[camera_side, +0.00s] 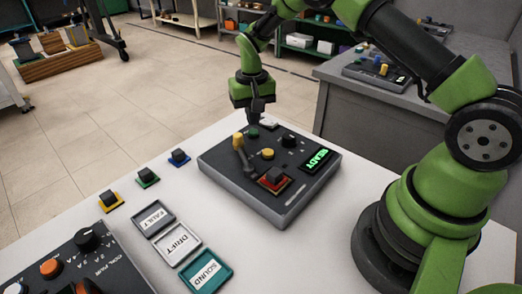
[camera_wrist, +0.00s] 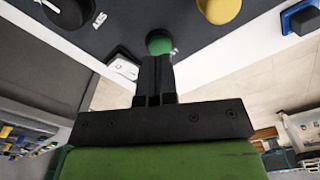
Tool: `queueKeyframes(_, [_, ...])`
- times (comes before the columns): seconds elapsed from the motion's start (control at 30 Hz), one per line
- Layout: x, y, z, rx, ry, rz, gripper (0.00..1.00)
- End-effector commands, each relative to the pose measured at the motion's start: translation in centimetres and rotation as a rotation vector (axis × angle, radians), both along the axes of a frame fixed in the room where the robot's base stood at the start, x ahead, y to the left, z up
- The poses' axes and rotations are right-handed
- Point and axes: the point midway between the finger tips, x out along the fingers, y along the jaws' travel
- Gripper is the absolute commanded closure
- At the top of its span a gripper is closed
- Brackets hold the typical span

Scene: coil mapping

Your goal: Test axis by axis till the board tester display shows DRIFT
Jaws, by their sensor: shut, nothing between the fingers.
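The board tester (camera_side: 225,170) is a dark sloped box on the white table. Its display (camera_side: 318,160) reads READY in green. On its top are a yellow-topped lever (camera_side: 239,143), a yellow button (camera_side: 267,154), a black knob (camera_side: 289,141), a green button (camera_side: 253,132) and a white part by the far edge. A black block (camera_side: 274,175) sits in the red-framed spot. My gripper (camera_side: 256,121) is shut and empty, pointing down at the green button. In the wrist view, the fingertips (camera_wrist: 154,60) are right by the green button (camera_wrist: 160,42); I cannot tell if they touch.
Three trays labelled FAULT (camera_side: 154,219), DRIFT (camera_side: 178,245) and SOUND (camera_side: 206,272) lie left of the tester. Black blocks on blue (camera_side: 179,159), green (camera_side: 148,178) and yellow (camera_side: 110,202) bases stand beyond. Another dark control box (camera_side: 75,265) fills the lower left.

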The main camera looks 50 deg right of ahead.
Motion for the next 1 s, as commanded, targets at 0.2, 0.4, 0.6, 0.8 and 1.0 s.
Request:
queueKeyframes(0.2, [0.0,0.0,-0.6,0.0,0.001,0.0,1.0])
queueKeyframes(0.4, [0.0,0.0,-1.2,0.0,0.001,-0.001,1.0])
queueKeyframes(0.6, [0.0,0.0,-1.8,0.0,0.001,-0.001,1.0])
queueKeyframes(0.8, [0.0,0.0,-2.4,0.0,0.0,0.0,1.0])
queueKeyframes(1.0, [0.0,0.0,-2.5,0.0,0.0,0.0,1.0])
